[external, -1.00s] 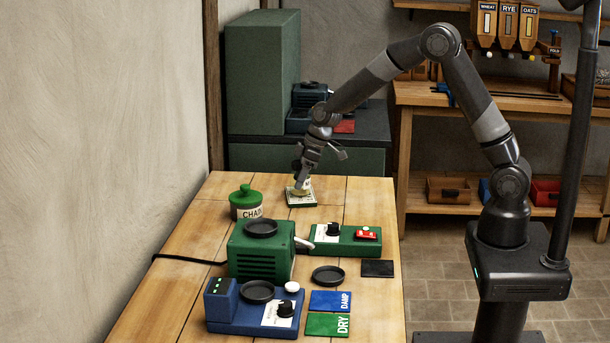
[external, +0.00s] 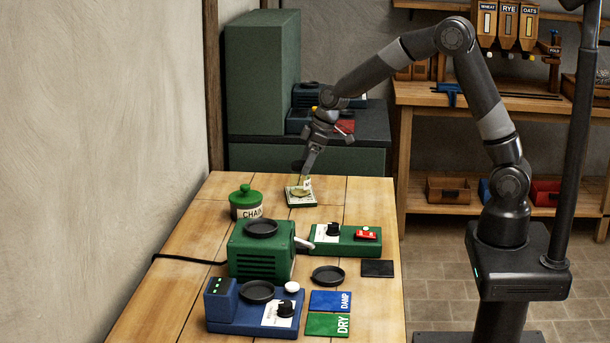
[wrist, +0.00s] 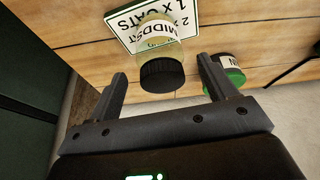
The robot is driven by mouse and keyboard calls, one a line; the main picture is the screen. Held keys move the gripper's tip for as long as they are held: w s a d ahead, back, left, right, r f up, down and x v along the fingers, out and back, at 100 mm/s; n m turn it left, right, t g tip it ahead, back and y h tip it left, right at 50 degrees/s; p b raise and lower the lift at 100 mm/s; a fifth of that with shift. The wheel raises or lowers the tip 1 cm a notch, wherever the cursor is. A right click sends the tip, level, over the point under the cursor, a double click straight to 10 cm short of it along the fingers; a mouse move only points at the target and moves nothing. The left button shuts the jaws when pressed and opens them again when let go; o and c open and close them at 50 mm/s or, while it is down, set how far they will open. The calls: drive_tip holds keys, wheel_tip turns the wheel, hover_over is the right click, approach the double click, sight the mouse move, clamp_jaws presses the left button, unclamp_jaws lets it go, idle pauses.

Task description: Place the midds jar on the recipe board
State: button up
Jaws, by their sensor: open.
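The midds jar (wrist: 162,42) has a black lid, a pale yellow body and a white label. It stands on the recipe board (wrist: 122,23), a white card with a green edge and "OATS" lettering. In the external view the jar (external: 301,189) looks small and partly hidden by my gripper, over the board (external: 293,204) at the table's far end. It seems upright, lid toward my gripper. My gripper (wrist: 162,82) is open, its two fingers apart on either side of the lid, with gaps visible. It also shows above the jar in the external view (external: 307,172).
A green-lidded chain jar (external: 246,204) stands left of the board. Nearer are a green machine (external: 262,252), a green control box (external: 350,241), a blue device (external: 240,315), a black dish (external: 328,275), and DAMP (external: 326,301) and DRY (external: 322,324) cards. The table's far right is clear.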

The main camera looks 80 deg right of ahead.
drive_tip(key=s+a+r, duration=0.5)
drive_tip(key=s+r, duration=0.3)
drive_tip(key=s+a+r, duration=0.5)
drive_tip(key=s+r, duration=0.2)
drive_tip(key=s, duration=0.2)
drive_tip(key=s+a+m, duration=0.1)
drive_tip(key=s+a, duration=0.1)
drive_tip(key=s, duration=0.6)
drive_tip(key=s+a+t, duration=0.1)
drive_tip(key=s+a, duration=0.2)
drive_tip(key=s, duration=0.6)
drive_tip(key=shift+a+f+m+h, duration=0.15)
drive_tip(key=shift+f+m+h, duration=0.05)
drive_tip(key=shift+m+h, duration=0.2)
drive_tip(key=shift+s, duration=0.1)
